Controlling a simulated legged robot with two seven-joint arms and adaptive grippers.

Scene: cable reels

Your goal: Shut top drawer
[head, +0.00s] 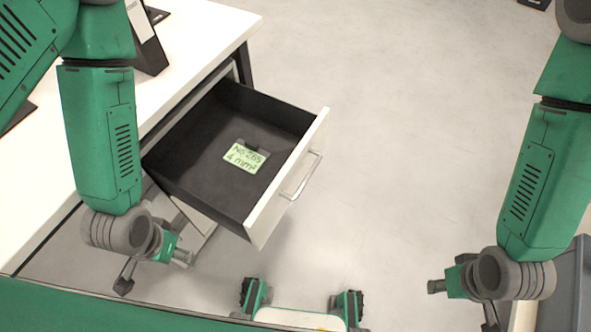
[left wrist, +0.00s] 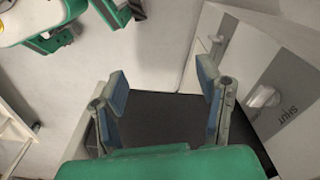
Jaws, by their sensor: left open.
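The top drawer (head: 225,165) is pulled out from under the white desk (head: 205,45). Its dark tray is open to view, and its white front (head: 287,180) has a bar handle (head: 303,176). My left gripper (head: 155,270) is in front of the desk, left of and below the drawer in the head view, apart from the handle. Its two blue-padded fingers (left wrist: 163,85) are spread and empty in the left wrist view. My right gripper (head: 464,303) is far to the right of the drawer, with its fingers apart and nothing seen between them.
A green label (head: 244,157) marked "No 265 4 mm²" lies in the drawer. In the left wrist view, a grey panel (left wrist: 290,90) marked "SHUT" stands at the right. A grey container (head: 570,290) is at the lower right. The floor (head: 400,130) right of the drawer is clear.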

